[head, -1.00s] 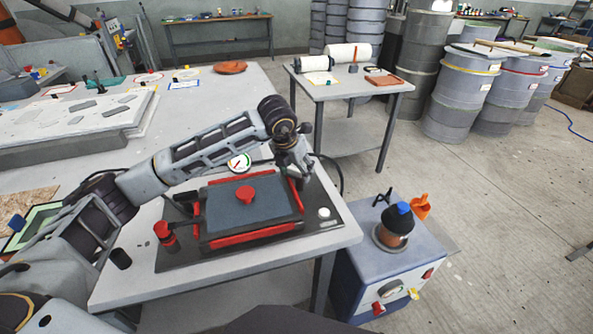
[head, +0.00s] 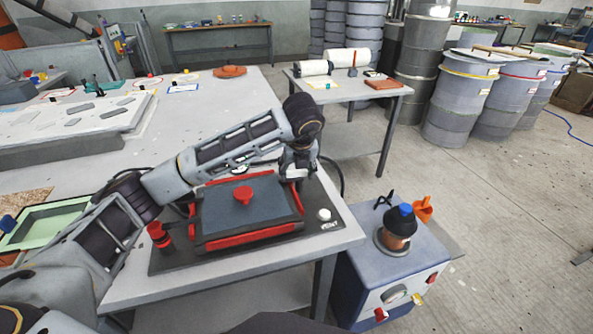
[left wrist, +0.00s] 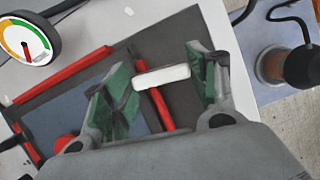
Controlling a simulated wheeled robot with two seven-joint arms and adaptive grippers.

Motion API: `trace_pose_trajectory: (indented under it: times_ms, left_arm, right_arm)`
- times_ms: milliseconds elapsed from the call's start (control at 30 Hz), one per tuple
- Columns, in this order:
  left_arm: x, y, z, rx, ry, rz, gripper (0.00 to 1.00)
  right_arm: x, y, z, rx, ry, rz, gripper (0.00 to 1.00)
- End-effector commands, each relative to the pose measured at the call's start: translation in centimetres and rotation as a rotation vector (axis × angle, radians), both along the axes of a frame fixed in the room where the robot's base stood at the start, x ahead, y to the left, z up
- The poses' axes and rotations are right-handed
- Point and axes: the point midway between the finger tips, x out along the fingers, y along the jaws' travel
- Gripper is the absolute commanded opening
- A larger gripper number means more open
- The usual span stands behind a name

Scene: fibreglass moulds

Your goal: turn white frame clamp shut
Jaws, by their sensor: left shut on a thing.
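The white frame clamp (left wrist: 162,77) shows in the left wrist view as a short white bar over a red frame bar. In the head view my left gripper (head: 297,167) is at the far right corner of the red frame (head: 205,240) and hides most of the clamp there. The frame surrounds a dark blue-grey panel (head: 225,212) with a red knob (head: 244,195) on top. My right gripper is not in view.
A white knob (head: 324,214) and a red-handled fitting (head: 159,235) stand on the dark base plate. A round gauge (left wrist: 27,40) is close by. A blue-grey cabinet (head: 400,262) with a capped jar (head: 398,232) stands right of the table. Open floor lies further right.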

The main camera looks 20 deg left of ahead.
Motion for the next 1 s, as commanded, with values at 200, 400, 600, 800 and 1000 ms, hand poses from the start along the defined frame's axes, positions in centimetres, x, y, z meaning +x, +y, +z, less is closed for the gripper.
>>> trace_pose_trajectory:
  times_ms: [200, 400, 600, 800, 1000]
  left_arm:
    - [0.0, -0.05, 0.02, 0.0, -0.001, 0.054, 0.35]
    - [0.0, -0.05, 0.03, 0.0, -0.001, 0.064, 0.35]
    - [-0.01, -0.05, 0.04, 0.0, -0.001, 0.064, 0.35]
    - [-0.01, -0.05, 0.03, 0.0, 0.0, 0.063, 0.79]
    - [-0.02, -0.04, 0.02, 0.0, 0.0, 0.063, 0.8]
  right_arm:
    - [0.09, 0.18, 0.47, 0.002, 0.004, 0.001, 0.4]
    - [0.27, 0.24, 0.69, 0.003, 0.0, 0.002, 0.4]
    - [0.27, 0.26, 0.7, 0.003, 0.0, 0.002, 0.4]
    - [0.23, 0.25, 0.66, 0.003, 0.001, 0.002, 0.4]
    - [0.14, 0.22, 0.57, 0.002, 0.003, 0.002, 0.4]
